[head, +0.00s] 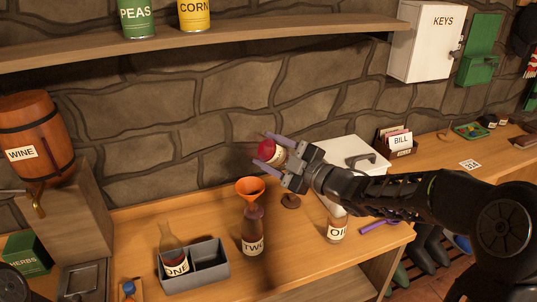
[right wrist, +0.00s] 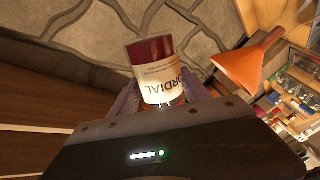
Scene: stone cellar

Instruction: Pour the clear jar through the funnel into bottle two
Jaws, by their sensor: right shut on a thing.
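My right gripper (head: 266,149) is shut on the clear jar (head: 271,152), held above the table, behind and slightly right of the funnel. In the right wrist view the jar (right wrist: 153,70) has a cream label reading CORDIAL and a dark red end. It looks tilted; I cannot tell whether anything flows. The orange funnel (head: 250,188) sits in the mouth of bottle two (head: 253,238), which stands upright on the table with a TWO label. The funnel also shows in the right wrist view (right wrist: 247,65), apart from the jar. My left gripper is not in view.
Bottle one (head: 173,252) stands in a grey caddy (head: 207,278) left of bottle two. An oil bottle (head: 337,228) and a pale box (head: 352,155) stand to the right. A small brown disc (head: 290,201) lies near the funnel. A stone wall (head: 170,120) rises behind.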

